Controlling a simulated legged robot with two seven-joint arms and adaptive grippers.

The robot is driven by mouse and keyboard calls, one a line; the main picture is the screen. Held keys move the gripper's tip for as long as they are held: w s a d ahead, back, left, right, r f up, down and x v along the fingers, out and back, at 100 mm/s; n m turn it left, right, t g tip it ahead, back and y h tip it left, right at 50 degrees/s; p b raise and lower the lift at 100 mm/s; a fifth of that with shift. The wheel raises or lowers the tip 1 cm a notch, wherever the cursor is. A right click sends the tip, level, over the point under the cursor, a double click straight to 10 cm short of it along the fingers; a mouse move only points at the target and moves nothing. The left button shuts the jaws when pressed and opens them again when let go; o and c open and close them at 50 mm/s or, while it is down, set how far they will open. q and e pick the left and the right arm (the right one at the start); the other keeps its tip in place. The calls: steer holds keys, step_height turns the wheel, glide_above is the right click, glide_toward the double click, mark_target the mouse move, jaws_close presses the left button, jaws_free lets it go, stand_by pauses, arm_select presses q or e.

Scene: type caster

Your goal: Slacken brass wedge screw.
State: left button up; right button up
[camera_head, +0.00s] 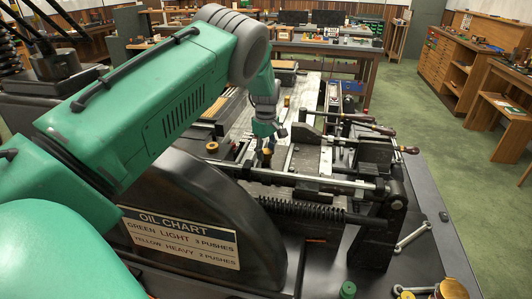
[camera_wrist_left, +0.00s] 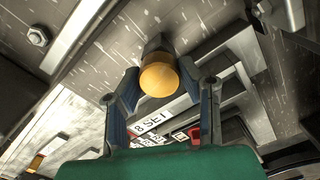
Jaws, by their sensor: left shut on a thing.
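The brass wedge screw (camera_wrist_left: 160,78) shows in the left wrist view as a round, yellow-gold head on a darker stem, at the upper middle. My left gripper (camera_wrist_left: 159,82) has a fingertip on either side of it and is shut on the head. In the head view my left gripper (camera_head: 268,137) points down at the machine bed, and the small brass screw (camera_head: 267,153) shows just below its fingertips. The fingers partly cover it there. My right gripper is in neither view.
In the left wrist view a label (camera_wrist_left: 151,123) and a hex bolt (camera_wrist_left: 38,36) lie near the gripper. In the head view a long rod (camera_head: 305,180), a spring (camera_head: 300,209) and handles (camera_head: 408,150) stand to the right. An oil chart (camera_head: 180,235) is in front.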

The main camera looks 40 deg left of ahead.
mark_target(268, 150)
arm_select(q)
steer(key=shift+d+f+n, duration=0.15)
steer(key=shift+d+n, duration=0.05)
steer(key=shift+n, duration=1)
steer(key=o, duration=1.2)
steer(key=shift+w, duration=0.15)
steer(key=shift+c, duration=0.2)
step_height(268, 150, up, 12)
steer(key=shift+w, duration=0.15)
